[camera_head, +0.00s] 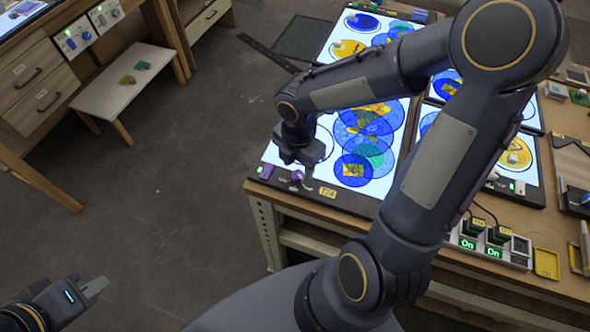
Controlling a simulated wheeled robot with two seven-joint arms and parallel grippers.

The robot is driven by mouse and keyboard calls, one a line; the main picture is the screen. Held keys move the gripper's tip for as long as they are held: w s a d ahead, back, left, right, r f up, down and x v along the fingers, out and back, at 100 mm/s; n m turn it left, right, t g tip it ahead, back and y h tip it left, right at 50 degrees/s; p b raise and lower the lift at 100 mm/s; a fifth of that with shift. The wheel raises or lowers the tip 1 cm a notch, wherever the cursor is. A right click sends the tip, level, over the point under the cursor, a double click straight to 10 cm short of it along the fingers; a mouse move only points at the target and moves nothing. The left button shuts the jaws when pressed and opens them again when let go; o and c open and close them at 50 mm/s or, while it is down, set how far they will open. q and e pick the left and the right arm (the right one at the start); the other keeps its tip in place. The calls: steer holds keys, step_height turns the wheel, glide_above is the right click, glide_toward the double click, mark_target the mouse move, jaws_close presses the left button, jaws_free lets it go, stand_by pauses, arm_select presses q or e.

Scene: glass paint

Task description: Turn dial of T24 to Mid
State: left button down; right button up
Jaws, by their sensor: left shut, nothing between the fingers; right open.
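The T24 light panel (388,178) lies at the near-left corner of the workbench, with several overlapping blue and green discs on its lit face. Its yellow T24 label (327,192) is on the dark front edge. A small purple dial (297,175) sits left of the label. My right gripper (301,182) is open and points down right at the dial; I cannot tell whether the fingers touch it. The dial's marks are too small to read, so its setting is unclear. My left gripper (98,287) is shut and empty, low at the left, far from the panel.
Other lit panels (352,30) lie behind and to the right on the bench. Power switches (480,240) showing On and a yellow tray (546,263) are at the near right. A white bench (120,88) and drawers stand at the left. Open floor lies between.

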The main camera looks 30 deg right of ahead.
mark_target(298, 177)
steer(key=shift+f, duration=1.4)
steer(key=c, duration=1)
